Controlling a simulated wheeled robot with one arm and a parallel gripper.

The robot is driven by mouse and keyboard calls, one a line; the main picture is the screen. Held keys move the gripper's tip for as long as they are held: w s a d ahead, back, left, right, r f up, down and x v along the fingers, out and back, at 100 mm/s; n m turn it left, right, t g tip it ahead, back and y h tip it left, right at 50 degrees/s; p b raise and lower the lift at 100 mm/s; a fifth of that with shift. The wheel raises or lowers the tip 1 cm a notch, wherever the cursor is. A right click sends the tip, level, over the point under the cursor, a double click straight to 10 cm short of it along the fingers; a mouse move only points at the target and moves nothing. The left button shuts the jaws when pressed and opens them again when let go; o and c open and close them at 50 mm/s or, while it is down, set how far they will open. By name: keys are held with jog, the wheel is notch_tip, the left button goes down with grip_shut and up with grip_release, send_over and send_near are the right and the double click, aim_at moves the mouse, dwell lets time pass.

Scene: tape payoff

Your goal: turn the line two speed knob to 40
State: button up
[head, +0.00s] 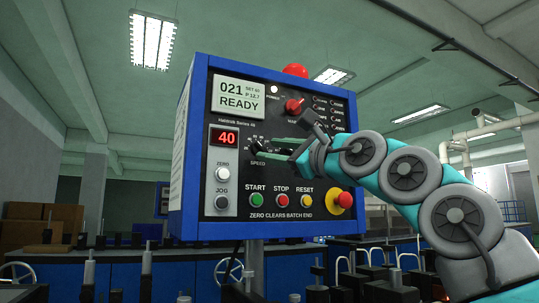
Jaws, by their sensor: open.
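A blue-framed control panel (272,226) with a dark face fills the middle of the head view. Its black speed knob (256,147) sits left of centre, with a dial scale around it and the label SPEED below. A red display (224,137) to the left of the knob reads 40. My gripper (276,147) is at the panel, its green fingers pointing left at the knob, one above the other. The fingers are open. The knob is partly covered, and I cannot tell whether the fingers touch it.
A white screen (238,96) reads 021 READY. A red selector knob (294,106) is above my gripper. START (256,199), STOP (282,200) and RESET (305,200) buttons and a red emergency stop (335,196) lie below. Blue machines (130,270) stand behind.

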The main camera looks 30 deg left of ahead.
jog(key=b+v, duration=0.3)
jog(key=v, duration=0.3)
jog(key=shift+d, duration=0.1)
dwell(0.4)
